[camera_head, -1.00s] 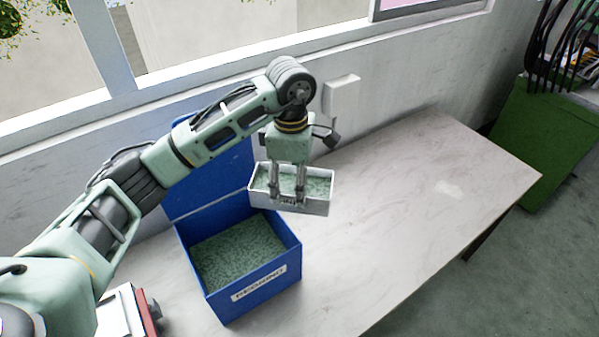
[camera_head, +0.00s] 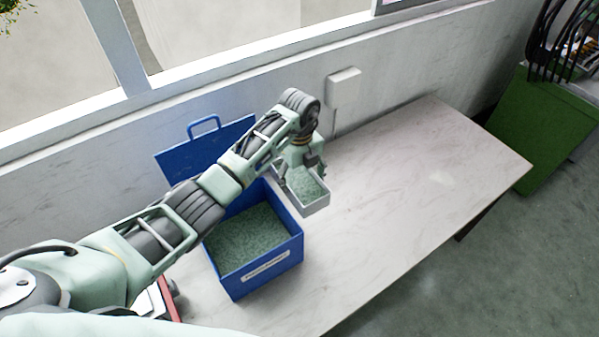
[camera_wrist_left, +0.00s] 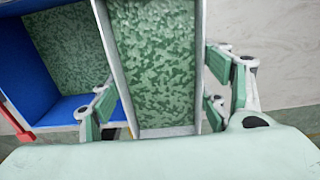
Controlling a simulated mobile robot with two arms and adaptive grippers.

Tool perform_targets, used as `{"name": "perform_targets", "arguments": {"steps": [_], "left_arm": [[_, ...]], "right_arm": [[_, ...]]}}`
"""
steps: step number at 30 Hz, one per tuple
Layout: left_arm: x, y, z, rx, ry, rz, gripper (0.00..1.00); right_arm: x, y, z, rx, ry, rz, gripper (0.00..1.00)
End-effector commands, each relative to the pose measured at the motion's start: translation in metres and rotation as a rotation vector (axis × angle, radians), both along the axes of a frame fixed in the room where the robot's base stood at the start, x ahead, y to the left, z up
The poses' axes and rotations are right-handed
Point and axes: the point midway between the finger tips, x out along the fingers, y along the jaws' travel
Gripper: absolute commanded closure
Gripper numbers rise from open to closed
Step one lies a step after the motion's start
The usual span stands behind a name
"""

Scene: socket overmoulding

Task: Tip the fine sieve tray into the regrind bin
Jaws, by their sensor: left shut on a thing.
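The fine sieve tray (camera_head: 318,207) is a pale, narrow open box with green granules inside. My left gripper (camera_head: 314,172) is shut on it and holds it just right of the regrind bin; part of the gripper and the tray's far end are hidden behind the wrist. In the left wrist view the gripper's fingers stand on both sides of the tray (camera_wrist_left: 113,72). The regrind bin (camera_head: 262,268) is blue with a white label, and stands open on the table with green granules in it. It also shows left of the tray in the left wrist view (camera_wrist_left: 27,72). My right gripper is out of view.
The bin's blue lid (camera_head: 185,160) is open at the back, partly behind my arm. The pale table (camera_head: 420,180) is clear to the right. A red and white object (camera_head: 165,297) sits left of the bin. A green container (camera_head: 535,125) stands beyond the table.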

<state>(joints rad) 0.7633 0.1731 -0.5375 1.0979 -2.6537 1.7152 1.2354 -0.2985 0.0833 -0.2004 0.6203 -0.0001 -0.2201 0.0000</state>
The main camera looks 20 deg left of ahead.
Motion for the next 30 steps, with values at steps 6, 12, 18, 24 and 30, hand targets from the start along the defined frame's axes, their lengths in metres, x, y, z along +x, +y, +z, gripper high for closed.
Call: {"name": "perform_targets", "arguments": {"steps": [6, 12, 18, 24, 30], "left_arm": [[-0.007, 0.006, -0.001, -0.053, -0.06, 0.017, 0.72], [-0.019, 0.016, -0.006, -0.15, -0.177, 0.017, 0.72], [-0.031, 0.025, -0.012, -0.264, -0.303, 0.016, 0.72], [-0.04, 0.033, -0.016, -0.397, -0.459, 0.019, 0.72], [-0.05, 0.042, -0.012, -0.542, -0.627, 0.021, 0.72]], "right_arm": [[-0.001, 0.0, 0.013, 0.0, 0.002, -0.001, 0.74], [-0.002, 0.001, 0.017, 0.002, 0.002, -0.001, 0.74], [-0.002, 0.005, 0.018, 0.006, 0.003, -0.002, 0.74], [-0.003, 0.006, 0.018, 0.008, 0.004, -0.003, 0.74], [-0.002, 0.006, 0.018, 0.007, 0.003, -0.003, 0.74]]}}
